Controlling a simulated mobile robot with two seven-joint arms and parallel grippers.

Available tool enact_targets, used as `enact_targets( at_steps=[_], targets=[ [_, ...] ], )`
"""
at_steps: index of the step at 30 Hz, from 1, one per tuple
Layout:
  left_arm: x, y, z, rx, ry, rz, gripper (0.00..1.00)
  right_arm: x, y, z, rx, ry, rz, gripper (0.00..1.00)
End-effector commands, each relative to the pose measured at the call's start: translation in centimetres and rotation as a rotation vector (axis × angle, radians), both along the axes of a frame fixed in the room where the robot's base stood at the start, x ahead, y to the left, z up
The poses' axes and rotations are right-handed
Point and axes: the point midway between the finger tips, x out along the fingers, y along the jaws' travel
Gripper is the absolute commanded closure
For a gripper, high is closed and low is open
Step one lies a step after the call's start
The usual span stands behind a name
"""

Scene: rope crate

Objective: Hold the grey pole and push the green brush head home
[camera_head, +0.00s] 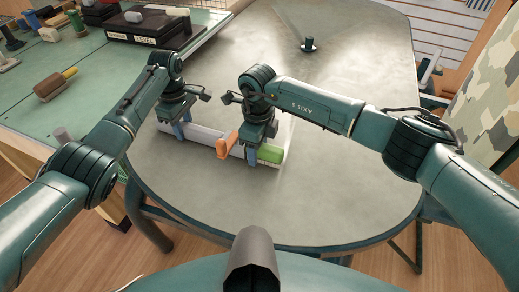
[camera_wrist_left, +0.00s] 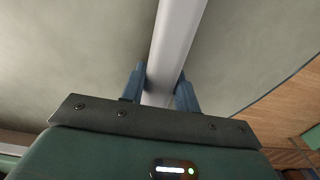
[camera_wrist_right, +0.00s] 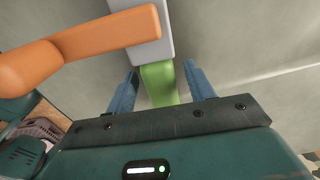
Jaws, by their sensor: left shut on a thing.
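The grey pole (camera_head: 206,140) lies across the grey table, with the green brush head (camera_head: 271,155) in line at its right end. My left gripper (camera_head: 181,131) is shut on the pole near its left end; the left wrist view shows the pole (camera_wrist_left: 177,45) between the fingers. My right gripper (camera_head: 256,156) is at the brush head. In the right wrist view its fingers stand either side of the green head (camera_wrist_right: 160,84), with a gap on both sides. The head meets the grey end there; how deep it sits is hidden.
An orange piece (camera_head: 225,146) crosses the pole just left of my right gripper. A green bench (camera_head: 50,60) at the left holds a brown brush (camera_head: 50,86) and black cases (camera_head: 150,35). A small dark stand (camera_head: 309,45) is at the back. The table's right side is clear.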

Motion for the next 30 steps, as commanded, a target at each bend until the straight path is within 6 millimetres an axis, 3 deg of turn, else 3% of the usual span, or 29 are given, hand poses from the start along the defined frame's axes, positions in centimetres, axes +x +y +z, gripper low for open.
enact_targets(
  at_steps=[11,24,30],
  targets=[
    [-0.1,0.4,-0.2,0.003,0.003,0.008,1.00,0.0,-0.2,0.7,-0.004,0.001,-0.001,0.44],
    [0.0,0.5,-0.2,0.008,0.001,0.008,1.00,0.0,-0.2,9.3,-0.002,-0.003,-0.001,0.44],
    [0.0,0.5,-0.2,0.009,0.001,0.008,1.00,-0.1,-0.2,11.6,-0.003,-0.001,-0.001,0.44]
  ],
)
